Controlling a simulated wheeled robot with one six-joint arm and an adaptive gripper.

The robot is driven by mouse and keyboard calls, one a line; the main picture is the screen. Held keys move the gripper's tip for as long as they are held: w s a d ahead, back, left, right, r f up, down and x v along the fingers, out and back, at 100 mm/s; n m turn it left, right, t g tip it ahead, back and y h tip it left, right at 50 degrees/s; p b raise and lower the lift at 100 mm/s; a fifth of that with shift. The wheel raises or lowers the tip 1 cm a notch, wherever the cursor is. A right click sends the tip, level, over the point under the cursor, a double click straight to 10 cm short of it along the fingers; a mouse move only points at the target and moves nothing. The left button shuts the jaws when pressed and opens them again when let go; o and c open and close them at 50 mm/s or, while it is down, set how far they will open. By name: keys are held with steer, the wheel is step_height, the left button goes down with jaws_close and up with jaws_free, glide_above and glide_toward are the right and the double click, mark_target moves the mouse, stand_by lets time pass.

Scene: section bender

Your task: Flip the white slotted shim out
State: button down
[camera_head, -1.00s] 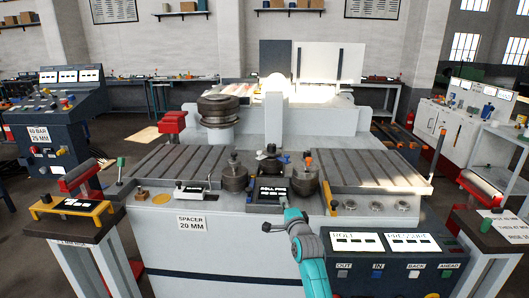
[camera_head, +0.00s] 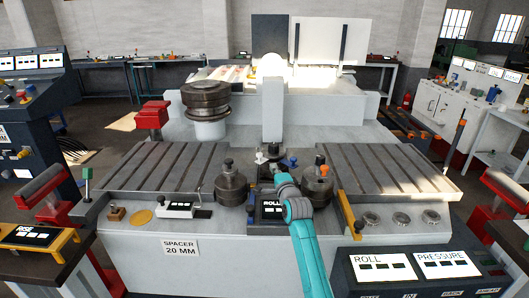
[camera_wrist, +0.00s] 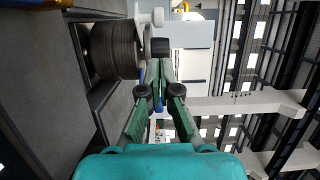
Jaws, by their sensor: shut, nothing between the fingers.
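My gripper (camera_wrist: 155,72) has its green fingers together and empty in the wrist view, tips just short of a dark round knob (camera_wrist: 160,47). A white piece with a rounded end (camera_wrist: 150,18) lies beyond the tips. In the head view a small white piece (camera_head: 261,158) sits by the middle post, just left of my arm's end. It may be the slotted shim, but its slot is too small to make out. My arm partly hides this spot. A white plate with dark markings (camera_head: 178,210) lies on the deck above the "SPACER 20 MM" label (camera_head: 181,248).
Dark rolls stand left (camera_head: 230,186) and right (camera_head: 317,186) of my arm's end. The left one is close beside my fingers in the wrist view (camera_wrist: 112,50). Slotted tables flank both sides. A display (camera_head: 270,208) and a control panel (camera_head: 415,266) are in front.

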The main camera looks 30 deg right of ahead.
mark_target(267, 156)
stand_by(0.3)
steer(key=shift+x, duration=4.95)
